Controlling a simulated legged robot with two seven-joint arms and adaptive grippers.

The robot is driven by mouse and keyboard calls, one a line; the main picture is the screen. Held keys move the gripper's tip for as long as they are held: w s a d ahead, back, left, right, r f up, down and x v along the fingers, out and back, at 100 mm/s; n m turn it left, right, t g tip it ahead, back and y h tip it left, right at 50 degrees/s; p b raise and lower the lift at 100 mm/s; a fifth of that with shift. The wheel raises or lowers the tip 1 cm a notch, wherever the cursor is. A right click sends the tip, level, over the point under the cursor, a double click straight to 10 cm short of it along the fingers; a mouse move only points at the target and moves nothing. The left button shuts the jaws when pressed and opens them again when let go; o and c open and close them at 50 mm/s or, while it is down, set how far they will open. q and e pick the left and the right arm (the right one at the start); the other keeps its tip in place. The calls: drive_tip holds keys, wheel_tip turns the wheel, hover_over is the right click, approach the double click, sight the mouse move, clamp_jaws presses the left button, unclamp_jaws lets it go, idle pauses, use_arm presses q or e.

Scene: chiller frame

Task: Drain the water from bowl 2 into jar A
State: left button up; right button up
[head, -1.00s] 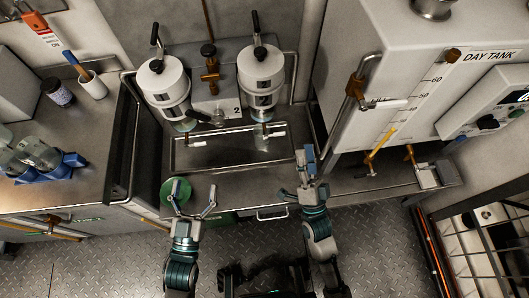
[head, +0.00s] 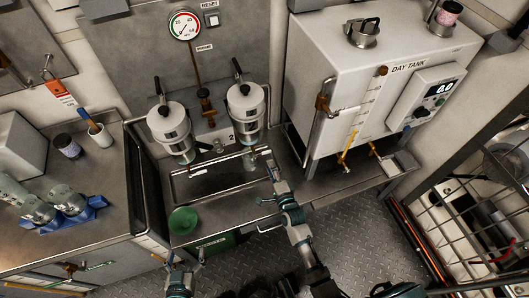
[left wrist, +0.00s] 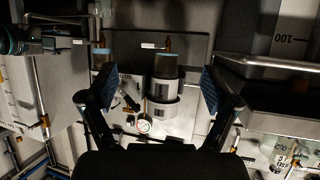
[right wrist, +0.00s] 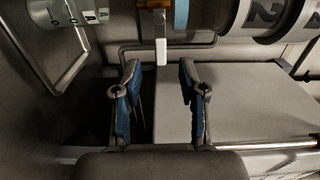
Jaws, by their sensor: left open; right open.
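Bowl 2 (head: 246,108) is the right of two white-capped bowls on the wall manifold; its numeral shows in the right wrist view (right wrist: 262,12). Below it, in that view, hangs a brass drain valve (right wrist: 155,5) with a white lever (right wrist: 161,48). My right gripper (right wrist: 160,88) is open and empty, its fingertips just short of the lever, which lies between them in the picture. In the head view my right gripper (head: 262,156) is below bowl 2. My left gripper (head: 186,258) is open and empty at the bottom.
Bowl 1 (head: 169,128) hangs to the left of bowl 2. A metal drip tray (head: 205,185) lies below both. A green disc (head: 183,220) is at the ledge's left end. The day tank (head: 345,85) stands to the right. The jars sit in blue holders (head: 85,222).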

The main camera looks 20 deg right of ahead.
sight(269, 152)
drive_tip(key=w, duration=0.2)
drive_tip(key=w+b, duration=0.1)
drive_tip(key=w, duration=0.1)
drive_tip(key=shift+a+f, duration=0.15)
drive_tip(key=shift+a, duration=0.15)
drive_tip(key=w+d, duration=0.3)
drive_tip(key=shift+w+f+b, duration=0.15)
drive_tip(key=shift+w+b, duration=0.15)
drive_tip(key=shift+a, duration=0.15)
drive_tip(key=shift+a+r, duration=0.25)
drive_tip(key=shift+a, duration=0.9)
drive_tip(key=shift+c, duration=1.4)
drive_tip(key=shift+a+r, duration=0.1)
drive_tip(key=c, duration=0.4)
clamp_jaws()
drive_tip(key=shift+d+f, duration=0.2)
drive_tip(key=shift+d, duration=0.8)
use_arm(q)
wheel_tip(269, 152, up, 5)
drive_tip(key=w+d+t+h, duration=0.1)
drive_tip(key=w+d+t, duration=0.1)
drive_tip(key=t, duration=0.2)
drive_tip(key=shift+w+d, duration=0.2)
drive_tip(key=shift+d, duration=0.2)
